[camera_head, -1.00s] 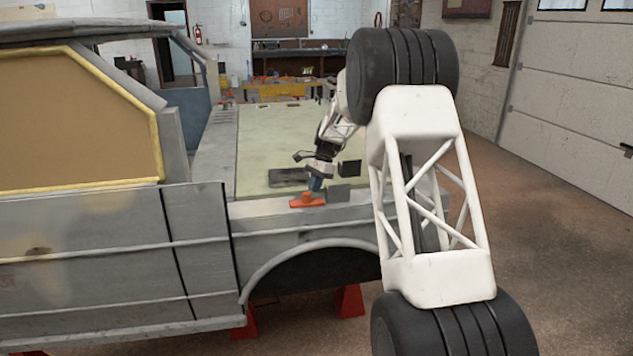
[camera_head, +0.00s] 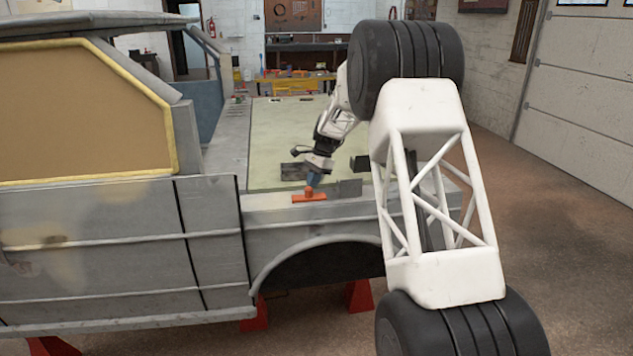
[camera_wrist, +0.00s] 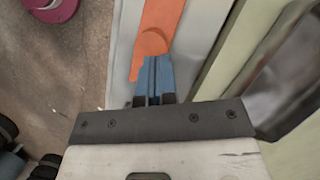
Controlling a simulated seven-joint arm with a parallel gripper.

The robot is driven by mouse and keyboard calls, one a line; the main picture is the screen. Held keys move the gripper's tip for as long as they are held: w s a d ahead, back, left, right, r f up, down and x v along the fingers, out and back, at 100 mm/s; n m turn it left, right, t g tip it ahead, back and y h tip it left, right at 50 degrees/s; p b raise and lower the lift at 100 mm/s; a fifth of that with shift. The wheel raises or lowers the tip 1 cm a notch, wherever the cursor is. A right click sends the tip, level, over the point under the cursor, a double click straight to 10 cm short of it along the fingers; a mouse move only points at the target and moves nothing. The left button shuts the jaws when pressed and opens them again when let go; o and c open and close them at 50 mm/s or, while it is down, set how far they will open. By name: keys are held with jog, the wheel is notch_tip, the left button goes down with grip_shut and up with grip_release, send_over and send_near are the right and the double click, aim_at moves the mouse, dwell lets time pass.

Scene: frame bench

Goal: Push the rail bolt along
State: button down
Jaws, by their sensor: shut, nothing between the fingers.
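The rail bolt appears to be the orange piece (camera_head: 309,197) lying on the grey top rail of the vehicle's side, above the wheel arch. It has a long flat body and a rounded raised part. My gripper (camera_head: 314,181) is over it, pointing down, with its blue fingers shut and empty. In the wrist view the fingers (camera_wrist: 153,77) lie against or very near the rounded part of the orange bolt (camera_wrist: 163,18). I cannot tell for sure whether they touch. The fingers and gripper hide part of the bolt.
The grey rail (camera_head: 275,204) runs left and right under the bolt. A grey plate (camera_head: 350,188) stands just right of it. A dark flat piece (camera_head: 292,171) lies on the pale bed (camera_head: 290,125) behind. The cab wall (camera_head: 212,235) is to the left.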

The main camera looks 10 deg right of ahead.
jog(key=v, duration=1)
dwell(0.3)
jog(key=s+d+m+t, duration=0.1)
jog(key=d+m, duration=0.2)
jog(key=d, duration=0.3)
jog(key=shift+s+f+m, duration=0.2)
jog(key=shift+s+m, duration=0.1)
jog(key=shift+s, duration=0.05)
jog(key=shift+f, duration=0.1)
send_near(325, 194)
jog(key=x, duration=0.5)
jog(key=shift+f, duration=0.1)
jog(key=shift+s+a, duration=0.1)
jog(key=shift+a, duration=1)
jog(key=shift+s+a, duration=0.15)
jog(key=shift+a, duration=0.65)
